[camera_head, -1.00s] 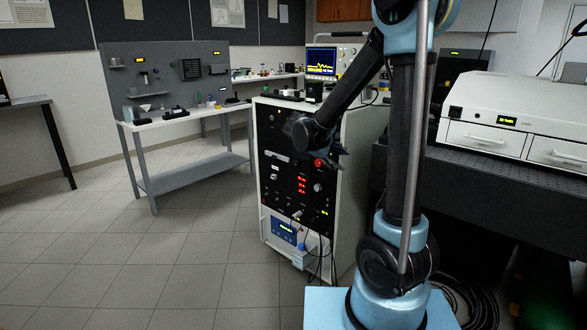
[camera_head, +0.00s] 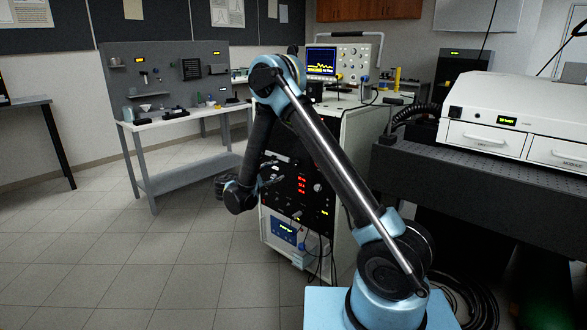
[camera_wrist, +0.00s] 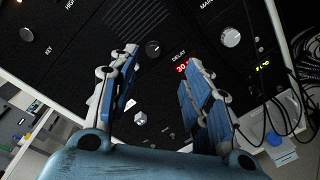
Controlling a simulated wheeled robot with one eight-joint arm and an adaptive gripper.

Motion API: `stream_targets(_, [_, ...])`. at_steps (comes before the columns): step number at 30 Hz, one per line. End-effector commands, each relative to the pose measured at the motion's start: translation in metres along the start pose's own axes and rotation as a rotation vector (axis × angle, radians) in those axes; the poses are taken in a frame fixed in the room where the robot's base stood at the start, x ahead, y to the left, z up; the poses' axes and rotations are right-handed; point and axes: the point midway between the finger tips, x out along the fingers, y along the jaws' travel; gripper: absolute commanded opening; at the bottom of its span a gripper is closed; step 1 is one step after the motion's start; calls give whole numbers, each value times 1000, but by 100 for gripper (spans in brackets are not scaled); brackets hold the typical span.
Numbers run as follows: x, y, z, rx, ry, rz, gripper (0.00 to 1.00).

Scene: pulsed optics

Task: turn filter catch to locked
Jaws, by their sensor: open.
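The black front panel (camera_head: 315,190) of a white equipment rack carries knobs and red readouts. In the wrist view the panel (camera_wrist: 90,50) fills most of the picture, tilted. A black knob (camera_wrist: 153,48) shows between the fingertips, left of the red DELAY readout (camera_wrist: 182,68). A silver knob (camera_wrist: 230,37) is at the upper right and a small silver fitting (camera_wrist: 140,118) is lower between the fingers. I cannot tell which part is the filter catch. My gripper (camera_wrist: 161,56) is open and empty, facing the panel; contact is unclear. In the head view it is at the panel's left side (camera_head: 272,172).
Cables (camera_wrist: 285,100) hang at the panel's right in the wrist view. A blue-faced unit (camera_head: 284,230) sits low in the rack. A dark optical table (camera_head: 480,180) stands at the right, a workbench (camera_head: 185,125) at the left. The floor left of the rack is clear.

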Motion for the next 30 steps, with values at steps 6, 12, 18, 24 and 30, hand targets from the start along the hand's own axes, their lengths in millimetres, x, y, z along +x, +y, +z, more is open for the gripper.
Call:
stream_targets(6, [-22, -7, -23, -25, -16, 66, 44])
stream_targets(12, [-15, -7, -26, -30, -19, 75, 44])
stream_targets(18, [15, -5, -24, -29, -20, 73, 44])
stream_targets(24, [51, -2, -24, -29, -20, 73, 44])
stream_targets(30, [86, 0, -23, -29, -20, 73, 44])
